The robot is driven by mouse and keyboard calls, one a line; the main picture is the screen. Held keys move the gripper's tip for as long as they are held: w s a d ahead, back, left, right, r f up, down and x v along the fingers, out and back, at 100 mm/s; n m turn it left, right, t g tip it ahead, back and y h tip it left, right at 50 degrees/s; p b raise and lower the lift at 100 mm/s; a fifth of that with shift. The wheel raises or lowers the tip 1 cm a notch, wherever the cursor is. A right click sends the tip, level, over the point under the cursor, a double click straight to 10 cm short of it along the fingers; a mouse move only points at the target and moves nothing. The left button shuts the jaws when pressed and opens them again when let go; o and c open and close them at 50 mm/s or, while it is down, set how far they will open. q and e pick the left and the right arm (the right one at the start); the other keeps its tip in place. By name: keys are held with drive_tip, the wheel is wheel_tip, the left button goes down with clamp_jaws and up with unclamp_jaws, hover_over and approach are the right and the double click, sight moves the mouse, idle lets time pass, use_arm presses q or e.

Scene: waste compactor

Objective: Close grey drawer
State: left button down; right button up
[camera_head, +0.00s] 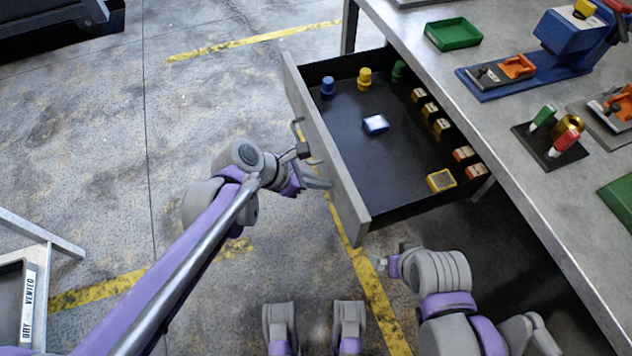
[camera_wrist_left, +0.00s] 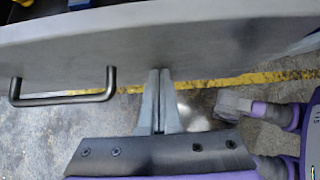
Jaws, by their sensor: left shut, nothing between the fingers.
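The grey drawer (camera_head: 335,165) stands pulled out from under the workbench, with its black interior in view. Its front panel faces left in the head view, and it also shows in the left wrist view (camera_wrist_left: 200,45). A dark bar handle (camera_wrist_left: 65,100) sits on the panel, to the left of my left gripper (camera_wrist_left: 160,72). My left gripper, which also shows in the head view (camera_head: 326,184), is shut and empty, with its fingertips at the drawer front's lower part. I cannot tell whether they touch it.
Inside the drawer are a blue knob (camera_head: 328,87), a yellow knob (camera_head: 364,78), a white-blue block (camera_head: 375,124) and several small boxes. The workbench (camera_head: 520,190) carries a green tray (camera_head: 453,34) and several tools.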

use_arm(q)
drive_tip(key=p, duration=0.3)
hover_over(431, 162)
drive_tip(key=shift+a, duration=0.3)
drive_tip(key=shift+d+r, duration=0.1)
drive_tip(key=shift+d, duration=0.1)
